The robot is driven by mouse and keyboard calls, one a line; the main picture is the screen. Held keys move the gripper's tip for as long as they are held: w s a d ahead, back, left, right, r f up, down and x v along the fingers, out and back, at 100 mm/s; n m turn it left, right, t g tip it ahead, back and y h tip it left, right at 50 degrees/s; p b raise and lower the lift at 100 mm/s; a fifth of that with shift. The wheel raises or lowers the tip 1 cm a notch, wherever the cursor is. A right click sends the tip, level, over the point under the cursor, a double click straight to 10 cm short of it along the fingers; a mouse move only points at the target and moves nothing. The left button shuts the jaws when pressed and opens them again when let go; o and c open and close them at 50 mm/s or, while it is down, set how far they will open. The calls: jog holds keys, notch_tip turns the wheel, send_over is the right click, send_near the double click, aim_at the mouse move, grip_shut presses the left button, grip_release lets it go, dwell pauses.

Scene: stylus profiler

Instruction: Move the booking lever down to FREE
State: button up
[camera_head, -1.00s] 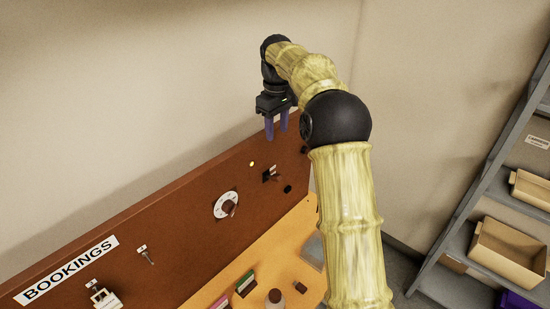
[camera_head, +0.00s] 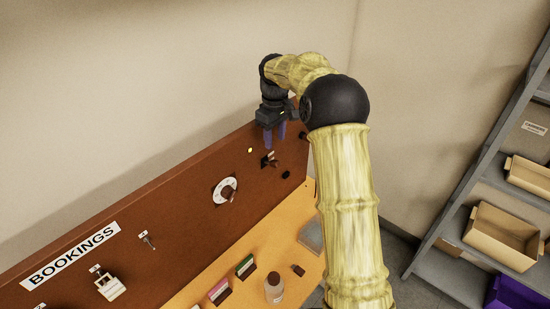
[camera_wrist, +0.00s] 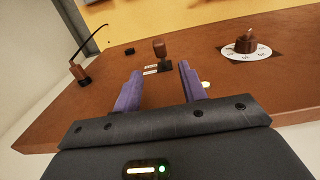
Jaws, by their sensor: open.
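The lever (camera_head: 267,162) has a brown knob and sits in a dark slot on the brown upright board, with small pale labels beside it that I cannot read. In the wrist view the lever's knob (camera_wrist: 159,47) stands beyond the fingertips, roughly in line with the gap between them. My gripper (camera_head: 275,142) points down by the board's top edge, just above the lever in the head view. Its purple fingers (camera_wrist: 160,72) are apart with nothing between them. Whether they touch the board is unclear.
A white dial with a brown knob (camera_head: 225,190) is left of the lever. A BOOKINGS sign (camera_head: 72,256) and a white switch (camera_head: 109,287) are farther left. A bottle (camera_head: 274,288) and small blocks stand on the orange desk below. A grey shelf with bins (camera_head: 503,236) is at right.

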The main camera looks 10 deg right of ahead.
aim_at(275, 161)
notch_tip(275, 161, down, 9)
jog(key=shift+f+p, duration=0.1)
jog(key=shift+p, duration=1)
jog(key=shift+c, duration=0.4)
grip_shut()
